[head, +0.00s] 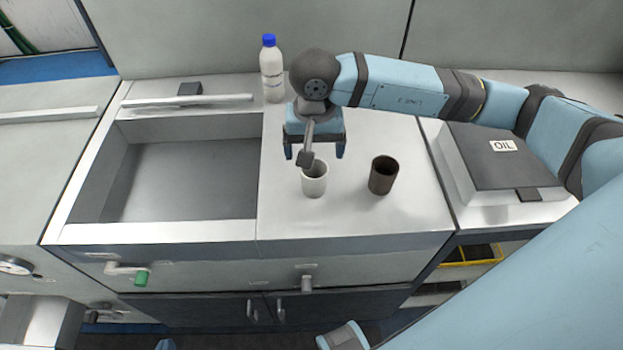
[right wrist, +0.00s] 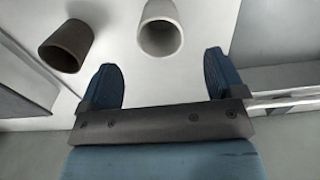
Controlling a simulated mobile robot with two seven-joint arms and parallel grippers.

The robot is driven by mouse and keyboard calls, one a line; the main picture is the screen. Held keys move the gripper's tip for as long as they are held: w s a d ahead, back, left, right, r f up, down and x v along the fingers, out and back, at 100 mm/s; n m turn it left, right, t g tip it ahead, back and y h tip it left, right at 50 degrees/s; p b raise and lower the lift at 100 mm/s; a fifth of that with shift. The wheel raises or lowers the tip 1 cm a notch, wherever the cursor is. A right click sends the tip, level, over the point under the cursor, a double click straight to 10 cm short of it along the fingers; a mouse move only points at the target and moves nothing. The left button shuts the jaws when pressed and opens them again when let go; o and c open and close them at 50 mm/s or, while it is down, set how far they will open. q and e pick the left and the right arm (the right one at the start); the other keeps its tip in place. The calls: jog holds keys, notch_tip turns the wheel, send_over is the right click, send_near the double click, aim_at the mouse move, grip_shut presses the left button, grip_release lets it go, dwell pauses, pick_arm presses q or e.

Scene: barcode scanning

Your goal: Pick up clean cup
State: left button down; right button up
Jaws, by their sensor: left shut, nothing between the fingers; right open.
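A white cup (head: 314,180) stands upright on the counter (head: 400,220), right of the sink. A dark brown cup (head: 383,175) stands to its right. My right gripper (head: 315,150) is open, pointing down just behind the white cup and partly covering its rim. In the right wrist view, the white cup (right wrist: 160,30) lies beyond the open fingers (right wrist: 160,82), roughly between them and apart from them; the brown cup (right wrist: 67,46) is further left. Only a small blue tip of my left gripper (head: 165,345) seems to show at the bottom edge, empty; the rest is cut off.
A sink basin (head: 190,180) lies left of the cups. A white bottle with a blue cap (head: 272,75) stands behind, near my right wrist. A dark-lidded box labelled OIL (head: 490,160) is at the right. The counter in front of the cups is clear.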

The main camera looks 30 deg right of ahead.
aim_at(314, 179)
notch_tip(314, 179, down, 9)
jog(key=shift+w+d+f+p, duration=0.1)
jog(key=shift+f+p, duration=0.1)
jog(key=shift+p, duration=0.35)
jog(key=shift+c, duration=0.3)
jog(key=c, duration=0.9)
